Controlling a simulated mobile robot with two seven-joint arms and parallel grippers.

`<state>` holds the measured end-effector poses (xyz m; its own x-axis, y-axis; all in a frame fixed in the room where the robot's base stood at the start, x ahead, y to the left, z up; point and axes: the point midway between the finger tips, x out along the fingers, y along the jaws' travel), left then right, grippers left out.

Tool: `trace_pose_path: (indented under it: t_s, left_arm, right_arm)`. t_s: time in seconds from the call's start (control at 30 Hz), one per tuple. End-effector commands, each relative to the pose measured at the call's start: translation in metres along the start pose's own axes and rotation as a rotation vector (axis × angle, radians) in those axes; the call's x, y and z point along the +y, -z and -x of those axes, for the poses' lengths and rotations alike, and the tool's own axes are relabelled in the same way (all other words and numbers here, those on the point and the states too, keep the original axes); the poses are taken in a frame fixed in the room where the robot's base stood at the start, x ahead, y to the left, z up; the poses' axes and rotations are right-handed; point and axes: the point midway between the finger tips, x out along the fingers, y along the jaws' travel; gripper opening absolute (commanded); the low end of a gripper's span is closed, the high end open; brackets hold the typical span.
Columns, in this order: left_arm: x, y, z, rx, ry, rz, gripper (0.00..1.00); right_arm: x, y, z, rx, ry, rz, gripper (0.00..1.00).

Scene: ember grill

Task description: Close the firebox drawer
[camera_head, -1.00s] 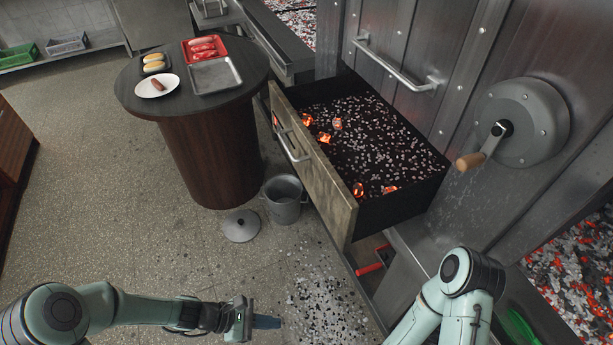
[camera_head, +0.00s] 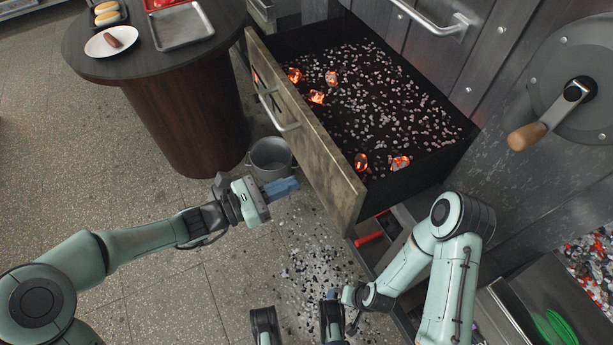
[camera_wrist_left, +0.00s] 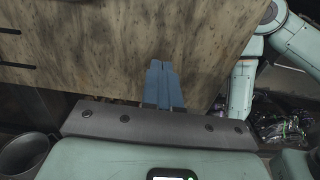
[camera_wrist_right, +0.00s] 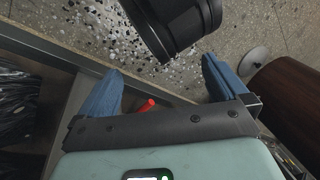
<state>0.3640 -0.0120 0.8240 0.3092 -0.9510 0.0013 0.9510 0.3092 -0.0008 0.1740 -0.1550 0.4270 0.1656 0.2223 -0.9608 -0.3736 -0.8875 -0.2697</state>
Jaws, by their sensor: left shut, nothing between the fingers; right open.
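The firebox drawer (camera_head: 323,152) is pulled well out of the metal grill. Its worn front panel carries a bar handle (camera_head: 279,112), and grey ash with several glowing embers (camera_head: 316,97) lies inside. My left gripper (camera_head: 287,186) is shut and empty, just in front of the panel's lower part. In the left wrist view its blue fingertips (camera_wrist_left: 162,66) point at the bare panel; I cannot tell whether they touch. My right gripper (camera_wrist_right: 160,75) is open and empty, low near the grill's base, with ash-strewn floor beyond it.
A metal bucket (camera_head: 270,156) stands beside the drawer, by the round table (camera_head: 190,120). A red handle (camera_head: 369,237) sits beneath the drawer. A crank with a wooden grip (camera_head: 527,136) is on the grill wall at right. Open floor (camera_head: 165,290) lies at left.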

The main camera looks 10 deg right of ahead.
Motion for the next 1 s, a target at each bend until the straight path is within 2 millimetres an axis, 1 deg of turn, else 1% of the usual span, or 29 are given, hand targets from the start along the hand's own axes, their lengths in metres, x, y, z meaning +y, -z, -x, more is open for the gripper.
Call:
trace_pose_path:
  t_s: [0.03,0.1,0.2,0.3,0.43,0.83,1.0]
  left_arm:
    - [-0.001,0.002,-0.011,-0.002,0.005,0.0,0.0]
    - [-0.001,0.002,-0.023,-0.001,0.004,-0.001,0.0]
    - [-0.001,0.002,-0.037,-0.001,0.003,0.0,0.0]
    - [-0.001,0.002,-0.045,0.001,0.001,-0.001,0.0]
    - [0.0,0.001,-0.051,0.002,0.0,-0.001,0.0]
    - [-0.001,0.001,-0.052,0.002,0.001,-0.001,0.0]
    - [-0.001,0.001,-0.06,0.001,0.002,0.001,0.0]
  right_arm:
    - [0.002,0.004,-0.005,0.011,-0.001,-0.001,1.0]
    - [0.003,0.009,-0.008,0.026,-0.002,-0.003,1.0]
    - [0.004,0.016,-0.012,0.046,-0.003,-0.004,1.0]
    - [0.005,0.021,-0.015,0.06,-0.004,-0.005,1.0]
    - [0.006,0.023,-0.015,0.066,-0.004,-0.005,1.0]
    - [0.006,0.023,-0.015,0.066,-0.004,-0.005,1.0]
    - [0.006,0.023,-0.016,0.066,-0.004,-0.005,1.0]
